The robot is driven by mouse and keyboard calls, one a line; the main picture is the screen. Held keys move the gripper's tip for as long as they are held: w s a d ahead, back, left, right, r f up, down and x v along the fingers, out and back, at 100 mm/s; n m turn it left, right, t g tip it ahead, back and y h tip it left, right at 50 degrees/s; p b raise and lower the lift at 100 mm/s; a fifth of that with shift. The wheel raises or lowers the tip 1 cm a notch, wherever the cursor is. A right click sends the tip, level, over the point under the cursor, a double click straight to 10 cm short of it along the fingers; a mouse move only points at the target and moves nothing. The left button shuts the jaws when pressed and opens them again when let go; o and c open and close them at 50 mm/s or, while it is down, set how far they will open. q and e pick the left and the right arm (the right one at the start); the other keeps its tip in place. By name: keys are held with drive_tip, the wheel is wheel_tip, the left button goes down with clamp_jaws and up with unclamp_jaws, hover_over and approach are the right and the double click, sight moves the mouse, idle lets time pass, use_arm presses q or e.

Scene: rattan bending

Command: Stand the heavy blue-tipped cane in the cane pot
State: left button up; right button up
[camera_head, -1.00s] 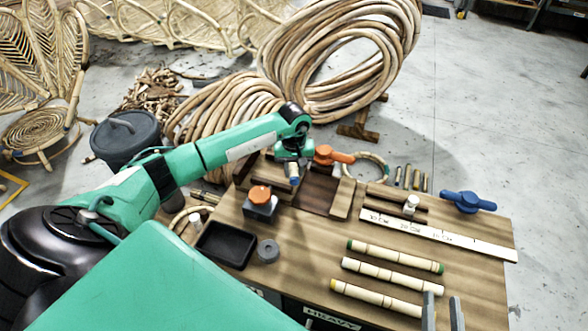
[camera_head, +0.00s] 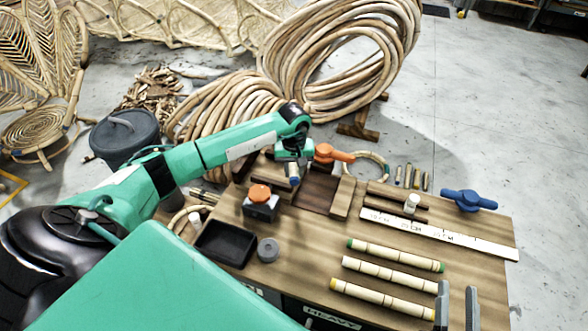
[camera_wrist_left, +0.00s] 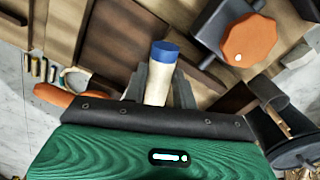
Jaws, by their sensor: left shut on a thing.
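My left gripper (camera_head: 293,171) is shut on the blue-tipped cane, over the back left of the bench. In the head view, little more than the cane's blue end (camera_head: 294,181) shows below the gripper. In the left wrist view, the pale cane (camera_wrist_left: 158,84) stands between the two grey fingers, its blue tip outward; the rest is hidden. My right gripper (camera_head: 456,308) is at the front right, its fingers apart with nothing visible between them. I cannot tell surely which container is the cane pot; a dark round vessel (camera_wrist_left: 285,128) shows partly in the wrist view.
Green-tipped (camera_head: 395,255), pale (camera_head: 388,274) and yellow-tipped (camera_head: 380,298) canes lie on the bench. A black tray (camera_head: 226,262), an orange-knobbed block (camera_head: 261,208), a ruler (camera_head: 440,234) and a blue clamp (camera_head: 468,201) are nearby. A grey bin (camera_head: 122,140) stands on the floor.

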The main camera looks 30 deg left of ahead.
use_arm(q)
drive_tip(key=shift+f, duration=0.1)
use_arm(e)
drive_tip(key=shift+d+r, duration=0.1)
drive_tip(key=shift+r, duration=0.3)
use_arm(q)
drive_tip(key=o, duration=1)
